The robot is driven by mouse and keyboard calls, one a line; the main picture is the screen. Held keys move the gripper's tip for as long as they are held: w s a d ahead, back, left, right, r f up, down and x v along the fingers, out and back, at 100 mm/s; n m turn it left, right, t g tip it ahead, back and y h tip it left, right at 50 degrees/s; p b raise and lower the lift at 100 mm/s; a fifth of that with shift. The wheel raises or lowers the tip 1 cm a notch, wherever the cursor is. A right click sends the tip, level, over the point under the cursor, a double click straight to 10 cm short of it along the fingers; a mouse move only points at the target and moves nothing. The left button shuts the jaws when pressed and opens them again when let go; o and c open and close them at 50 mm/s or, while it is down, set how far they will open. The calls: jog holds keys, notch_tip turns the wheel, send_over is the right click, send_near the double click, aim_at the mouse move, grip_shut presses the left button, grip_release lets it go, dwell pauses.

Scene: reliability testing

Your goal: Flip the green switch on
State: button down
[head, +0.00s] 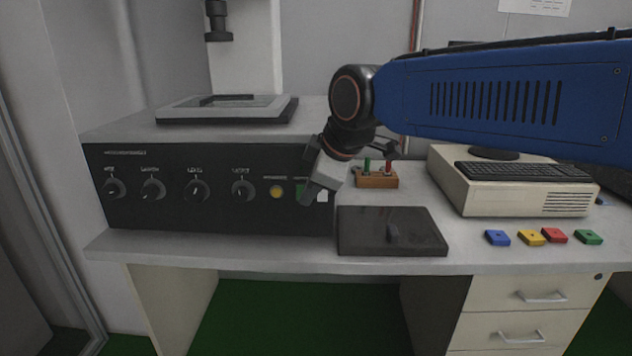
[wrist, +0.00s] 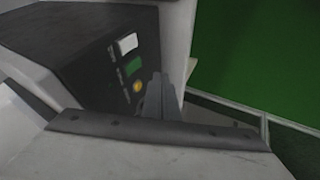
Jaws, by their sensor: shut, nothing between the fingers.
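The green switch (head: 301,190) is on the front of the black control panel (head: 150,215), partly hidden by my gripper in the head view. In the wrist view the green switch (wrist: 133,65) shows as a green rectangle between a white switch (wrist: 127,43) and a round yellow button (wrist: 138,87). My gripper (head: 308,199) is shut and empty, its tips pointing down in front of the panel by the green switch. In the wrist view the fingertips (wrist: 156,77) are to the right of the switches; I cannot tell whether they touch the panel. Whether the switch is on or off is unclear.
Several black knobs (head: 196,190) line the panel to the left. A dark flat case (head: 380,232) lies on the desk (head: 280,252) right of the panel. A wooden block (head: 376,180) with coloured pegs, a keyboard (head: 520,171) and several coloured blocks (head: 554,236) are farther right.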

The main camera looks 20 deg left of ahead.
jog(key=w+a+f, duration=0.2)
jog(key=w+f, duration=0.1)
jog(key=w, duration=0.2)
jog(key=shift+a, duration=0.2)
jog(key=shift+f, duration=0.1)
jog(key=shift+w+f, duration=0.1)
jog(key=shift+w, duration=0.1)
dwell(0.4)
jog(key=shift+r, duration=0.85)
